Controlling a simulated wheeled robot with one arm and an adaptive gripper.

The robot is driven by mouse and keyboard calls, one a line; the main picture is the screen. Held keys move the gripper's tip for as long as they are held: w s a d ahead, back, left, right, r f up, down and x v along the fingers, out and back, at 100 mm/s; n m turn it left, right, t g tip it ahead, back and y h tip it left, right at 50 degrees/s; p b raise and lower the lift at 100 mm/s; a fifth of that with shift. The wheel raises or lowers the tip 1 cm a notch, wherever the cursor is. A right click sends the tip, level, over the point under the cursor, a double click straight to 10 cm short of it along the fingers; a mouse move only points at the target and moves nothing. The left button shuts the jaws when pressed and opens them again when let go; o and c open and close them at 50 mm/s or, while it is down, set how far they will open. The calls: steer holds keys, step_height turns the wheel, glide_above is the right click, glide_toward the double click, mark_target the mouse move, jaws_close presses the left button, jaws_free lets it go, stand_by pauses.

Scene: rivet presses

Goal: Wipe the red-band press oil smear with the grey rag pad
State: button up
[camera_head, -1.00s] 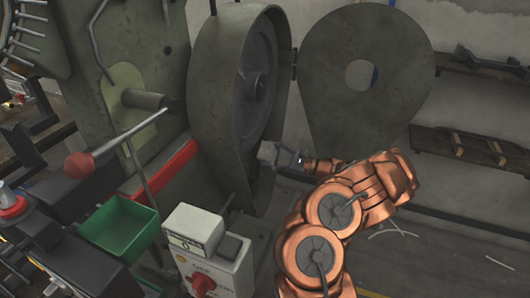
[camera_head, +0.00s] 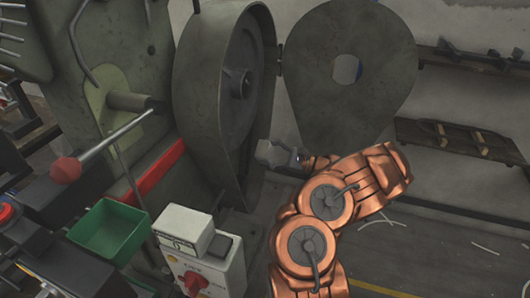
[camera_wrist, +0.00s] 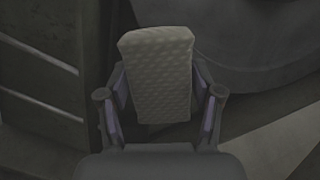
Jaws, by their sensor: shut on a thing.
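The grey rag pad (camera_wrist: 158,75) is held between the fingers of my gripper (camera_wrist: 160,110) in the wrist view. In the head view my gripper (camera_head: 290,157) holds the pad (camera_head: 270,152) in front of the press's open flywheel housing, near its lower right edge. The press (camera_head: 130,85) is grey-green with a red band (camera_head: 155,172) along its side. No oil smear can be made out in either view. I cannot tell whether the pad touches any surface; it looks apart from the housing.
A round cover plate (camera_head: 340,70) hangs open right of the flywheel housing (camera_head: 222,110). A green bin (camera_head: 108,230) and a white control box (camera_head: 212,265) stand at the front left. A lever with a red knob (camera_head: 66,170) sticks out. Floor at right is mostly clear.

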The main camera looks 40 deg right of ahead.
mark_target(239, 143)
stand_by(0.4)
steer(key=shift+w+a+f+b, duration=0.25)
steer(key=shift+w+a+b, duration=0.35)
steer(key=shift+w, duration=0.35)
steer(key=shift+w+a+f+b, duration=0.3)
steer(key=shift+w+a+b, duration=0.35)
steer(key=shift+w, duration=0.35)
steer(key=shift+w+a+f+b, duration=0.25)
steer(key=shift+w+a+b, duration=0.35)
steer(key=shift+w, duration=0.35)
steer(key=shift+b+x, duration=0.4)
steer(key=shift+x, duration=0.6)
steer(key=shift+w+d+f, duration=0.1)
steer(key=shift+f, duration=0.05)
steer(key=shift+w+d+b, duration=0.35)
steer(key=shift+w+d, duration=0.2)
steer(key=shift+d, duration=0.3)
steer(key=shift+w+d+b, duration=0.3)
steer(key=shift+w+d, duration=0.25)
steer(key=shift+d, duration=0.25)
